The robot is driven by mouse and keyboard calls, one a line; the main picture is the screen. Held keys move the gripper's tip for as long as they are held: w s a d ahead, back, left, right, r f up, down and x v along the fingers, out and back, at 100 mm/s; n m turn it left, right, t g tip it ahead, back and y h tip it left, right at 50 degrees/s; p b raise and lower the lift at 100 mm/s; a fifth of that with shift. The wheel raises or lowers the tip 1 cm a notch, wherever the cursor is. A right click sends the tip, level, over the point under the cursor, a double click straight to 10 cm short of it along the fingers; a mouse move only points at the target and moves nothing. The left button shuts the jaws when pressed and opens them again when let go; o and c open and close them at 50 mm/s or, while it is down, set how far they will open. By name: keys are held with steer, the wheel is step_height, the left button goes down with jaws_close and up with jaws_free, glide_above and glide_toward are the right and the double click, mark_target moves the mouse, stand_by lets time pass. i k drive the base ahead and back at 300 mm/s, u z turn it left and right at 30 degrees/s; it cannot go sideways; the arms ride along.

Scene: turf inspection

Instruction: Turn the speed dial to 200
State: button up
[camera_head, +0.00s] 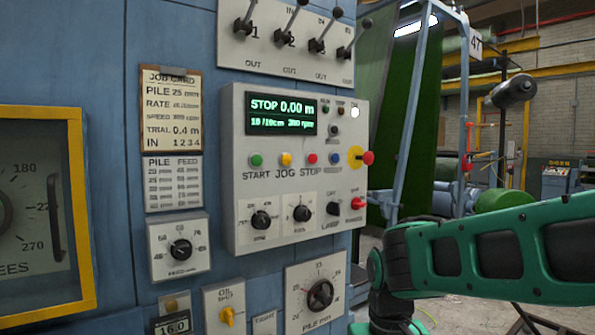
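A grey control box (235,160) is mounted on the blue machine panel. Its lower part carries two black dials, a left one (261,220) and a right one (301,213). Their small captions are too blurred to read surely, so I cannot tell which is the speed dial or its exact setting. The box's green display (282,115) reads STOP 0.00 m, with a second line that seems to end in 300 rpm. My green and black arm enters from the right, below and right of the box. My gripper is not in view.
START, JOG and STOP buttons and a red knob (368,158) line the box. Levers (290,22) stand above. A PILE dial (320,295), another dial (180,250) and a yellow switch (227,315) sit below. A job card (171,110) hangs left of the box.

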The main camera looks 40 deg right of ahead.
mark_target(260, 219)
steer(key=u, duration=0.65)
steer(key=k, duration=1.15)
steer(key=z, duration=0.7)
steer(key=i, duration=0.5)
steer(key=u, duration=0.05)
